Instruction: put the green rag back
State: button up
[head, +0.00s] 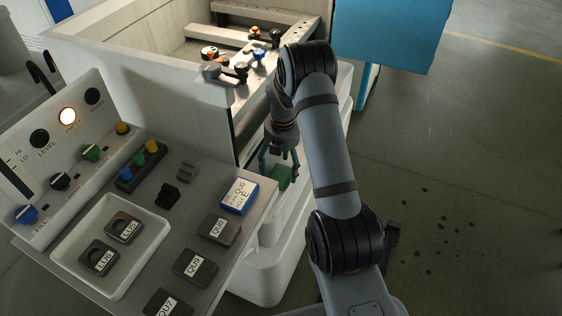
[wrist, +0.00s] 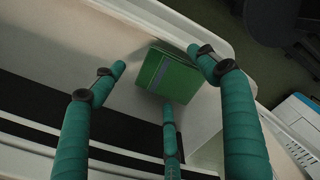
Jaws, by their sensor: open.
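The green rag (wrist: 167,75) is a folded, flat green square with a pale line near its left edge. It lies on a cream ledge (wrist: 128,105) close to a raised rim. In the head view the rag (head: 281,178) shows low beside the machine, partly behind my gripper. My gripper (head: 279,160) has three teal fingers and points down over the rag. In the wrist view my gripper (wrist: 160,75) is open, with its fingers spread around the rag. Nothing is held between them. Whether any finger touches the rag I cannot tell.
A grey control panel (head: 178,235) with labelled blocks, a blue-edged box (head: 239,195) and a white tray (head: 158,222) stands left of my gripper. The open machine tank (head: 150,75) is behind. A blue cabinet (head: 390,35) is at the back right.

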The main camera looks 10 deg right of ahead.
aim_at(282, 170)
notch_tip(282, 170, up, 12)
jog(key=shift+d, duration=0.15)
jog(key=shift+o, duration=0.7)
jog(key=shift+s+r, duration=0.1)
